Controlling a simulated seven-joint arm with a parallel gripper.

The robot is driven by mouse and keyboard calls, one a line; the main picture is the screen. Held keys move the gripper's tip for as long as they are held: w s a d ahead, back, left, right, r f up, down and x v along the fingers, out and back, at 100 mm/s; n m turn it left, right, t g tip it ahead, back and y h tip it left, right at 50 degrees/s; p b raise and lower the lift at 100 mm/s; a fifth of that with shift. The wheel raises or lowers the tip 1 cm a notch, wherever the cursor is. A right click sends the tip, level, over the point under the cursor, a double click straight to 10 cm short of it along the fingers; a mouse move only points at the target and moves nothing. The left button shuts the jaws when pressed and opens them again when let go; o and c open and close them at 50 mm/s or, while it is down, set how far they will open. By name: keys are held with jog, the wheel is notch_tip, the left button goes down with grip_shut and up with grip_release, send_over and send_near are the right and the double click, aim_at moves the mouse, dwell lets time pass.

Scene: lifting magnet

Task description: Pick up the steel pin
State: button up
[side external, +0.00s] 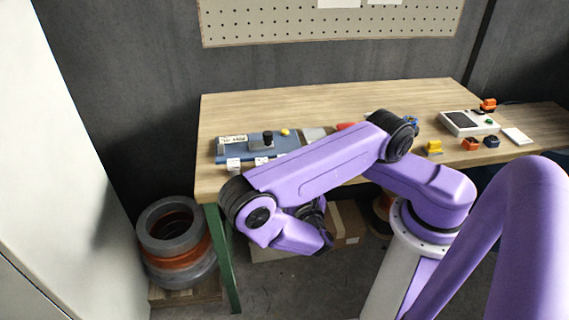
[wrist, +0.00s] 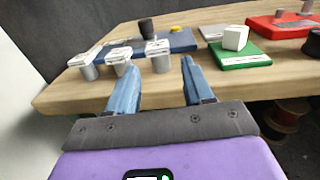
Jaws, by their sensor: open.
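Three short grey metal cylinders with white labelled tops stand in a row near the table's front edge in the wrist view: a left one (wrist: 88,71), a middle one (wrist: 119,68) and a right one (wrist: 160,64). The label print is too small to read, so I cannot tell which is the steel pin. My gripper (wrist: 157,68) has two blue fingers spread apart with nothing held between them. The fingers point toward the row, the left near the middle cylinder, the right just right of the right cylinder. In the side view my arm hides the fingers.
Behind the cylinders lies a blue plate (side external: 230,148) with a black knob (wrist: 146,29). A green block (wrist: 240,56) bearing a white cube (wrist: 235,38) and a red tray (wrist: 285,27) lie to the right. The wooden table (side external: 225,110) is clear at the back.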

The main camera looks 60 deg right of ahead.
jog(key=shift+x, duration=4.8)
jog(key=shift+a, duration=0.15)
grip_shut()
